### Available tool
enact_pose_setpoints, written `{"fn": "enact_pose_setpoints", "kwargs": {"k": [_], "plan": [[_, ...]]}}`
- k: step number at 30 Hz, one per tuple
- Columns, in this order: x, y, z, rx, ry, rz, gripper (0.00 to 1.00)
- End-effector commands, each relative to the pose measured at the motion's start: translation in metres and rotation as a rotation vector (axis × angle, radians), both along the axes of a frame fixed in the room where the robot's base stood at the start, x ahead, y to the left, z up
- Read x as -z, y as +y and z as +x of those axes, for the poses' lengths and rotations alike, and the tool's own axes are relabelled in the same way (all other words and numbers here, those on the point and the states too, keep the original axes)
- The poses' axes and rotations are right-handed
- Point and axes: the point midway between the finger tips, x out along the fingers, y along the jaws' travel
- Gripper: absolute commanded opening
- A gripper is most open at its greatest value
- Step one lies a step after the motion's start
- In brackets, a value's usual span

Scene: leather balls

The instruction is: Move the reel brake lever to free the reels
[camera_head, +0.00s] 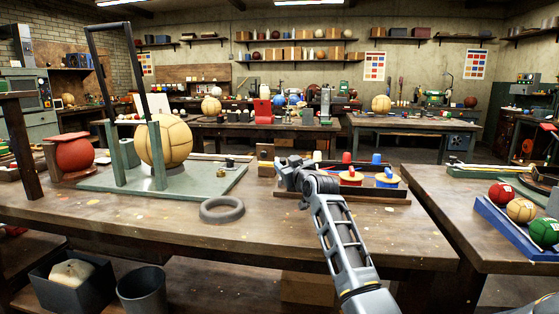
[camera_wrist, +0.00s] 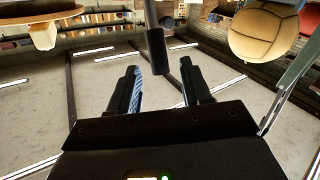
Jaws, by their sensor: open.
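The reels, with red and blue tops on yellow bases, stand on a wooden rack (camera_head: 345,198) on the middle bench. An orange-yellow reel (camera_head: 350,179) and a blue-topped reel (camera_head: 388,178) are at its front. My gripper (camera_head: 283,168) is at the rack's left end. In the wrist view, which looks upside down, my gripper (camera_wrist: 160,84) is open and empty. A thin rod with a dark cylindrical grip (camera_wrist: 156,52), probably the brake lever, ends just between the fingertips; I see no contact. In the head view I cannot make out the lever; my gripper may hide it.
A green stand (camera_head: 215,180) with a tall dark frame and a tan leather ball (camera_head: 168,142) is to the left. A grey ring (camera_head: 222,209) lies on the bench in front. A blue tray (camera_head: 505,225) of balls is at right.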

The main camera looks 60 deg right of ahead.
Motion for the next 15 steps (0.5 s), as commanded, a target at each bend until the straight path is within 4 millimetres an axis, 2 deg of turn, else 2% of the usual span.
{"fn": "enact_pose_setpoints", "kwargs": {"k": [6, 15], "plan": [[-0.001, -0.019, 0.027, -0.001, 0.0, 0.0, 0.48], [0.0, -0.031, 0.042, 0.0, 0.0, 0.0, 0.48]]}}
